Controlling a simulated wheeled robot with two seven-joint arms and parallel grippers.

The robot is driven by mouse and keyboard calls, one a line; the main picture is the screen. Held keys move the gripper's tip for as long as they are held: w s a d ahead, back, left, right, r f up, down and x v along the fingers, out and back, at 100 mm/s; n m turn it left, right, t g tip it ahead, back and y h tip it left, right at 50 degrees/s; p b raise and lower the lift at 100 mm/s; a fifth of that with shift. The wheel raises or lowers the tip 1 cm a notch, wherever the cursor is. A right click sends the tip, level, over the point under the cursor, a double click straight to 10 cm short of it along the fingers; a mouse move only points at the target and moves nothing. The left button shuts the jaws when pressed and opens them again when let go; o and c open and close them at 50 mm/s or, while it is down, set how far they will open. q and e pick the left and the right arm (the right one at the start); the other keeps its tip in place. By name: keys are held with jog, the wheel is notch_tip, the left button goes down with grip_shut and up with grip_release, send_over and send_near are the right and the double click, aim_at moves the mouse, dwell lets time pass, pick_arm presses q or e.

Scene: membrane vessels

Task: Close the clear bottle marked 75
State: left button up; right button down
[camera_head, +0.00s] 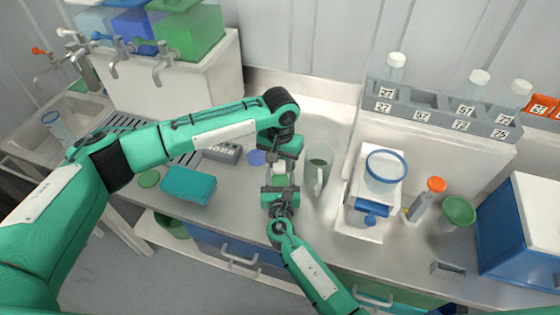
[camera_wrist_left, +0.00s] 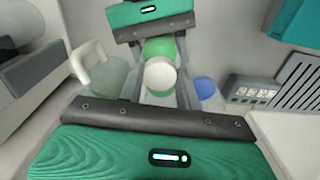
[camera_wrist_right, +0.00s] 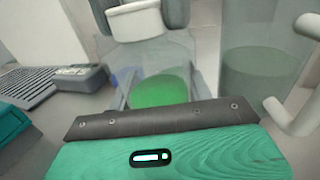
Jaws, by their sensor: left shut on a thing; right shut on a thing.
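A small clear bottle (camera_wrist_right: 160,55) stands upright between my grippers over the counter. Its white cap (camera_wrist_left: 160,75) sits at its top; the head view shows the cap (camera_head: 280,168) only small. My left gripper (camera_head: 282,163) comes from above and is shut on the cap. My right gripper (camera_head: 280,187) comes from the front and is shut on the bottle's body. The right wrist view shows the dark left fingers beside the cap and a green disc seen through the clear glass. I cannot read a number on this bottle, nor tell how tightly the cap sits.
A jug (camera_head: 319,165) with a handle stands close right of the grippers. A grey rack (camera_head: 440,121) with numbered labels holds several capped bottles. A blue disc (camera_head: 257,157), a grey device (camera_head: 222,152) and a teal block (camera_head: 188,185) lie left. A balance-like white stand (camera_head: 356,180) is right.

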pick_arm(q)
jog(key=m, duration=1.2)
jog(key=shift+m, duration=0.3)
jog(key=m, duration=0.4)
jog(key=o, duration=1.1)
jog(key=shift+r, duration=2.2)
jog(key=shift+c, duration=0.5)
